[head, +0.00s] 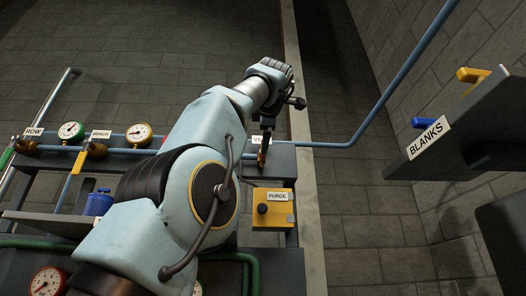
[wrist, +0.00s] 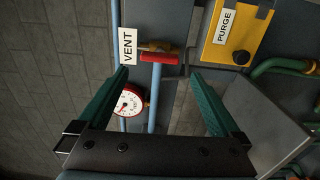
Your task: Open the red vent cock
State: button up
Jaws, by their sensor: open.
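In the wrist view, the red vent cock handle (wrist: 159,58) lies crosswise over the top of a blue pipe (wrist: 154,98), with its brass body (wrist: 158,46) just beyond it. The white VENT label (wrist: 128,46) is to its left. My gripper (wrist: 159,75) is open, its two green fingers spread apart, with the handle just past the fingertips and between their lines. Nothing is held, and I see no contact. In the head view, my arm's end covers most of the VENT label (head: 261,140) and hides the red handle.
A yellow PURGE box (head: 272,208) with a black knob stands close to the right of the vent. A red-rimmed gauge (wrist: 128,103) lies near the left finger. The BLANKS shelf (head: 440,135) juts in at right. More gauges and the BENCH valve (head: 93,150) stand left.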

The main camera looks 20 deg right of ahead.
jog(key=shift+v, duration=1.2)
